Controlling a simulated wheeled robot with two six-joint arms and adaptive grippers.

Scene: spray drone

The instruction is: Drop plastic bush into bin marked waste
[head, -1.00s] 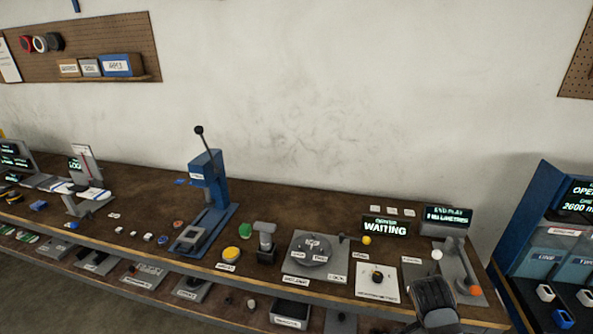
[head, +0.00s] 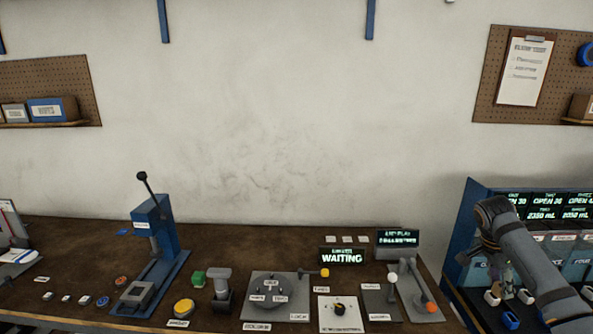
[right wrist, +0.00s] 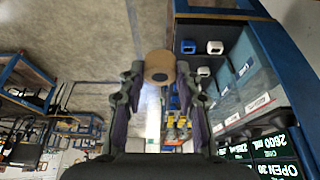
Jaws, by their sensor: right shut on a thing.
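The plastic bush (right wrist: 159,66) is a tan cylinder with a dark hole, held between the fingertips of my right gripper (right wrist: 160,72) in the right wrist view. The right gripper also shows in the head view (head: 506,278), pointing down in front of the blue bin rack; the bush is too small to make out there. Grey-blue bins (head: 576,268) with white labels stand in the rack; they also show in the right wrist view (right wrist: 243,55). I cannot read which is marked waste. My left gripper is not in view.
The blue rack (head: 456,225) has lit displays on top, and small white and blue parts (head: 511,320) lie in front of its bins. The brown bench (head: 240,236) to the left carries a blue press (head: 155,235), a grey turntable plate (head: 262,311) and a WAITING display (head: 342,257).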

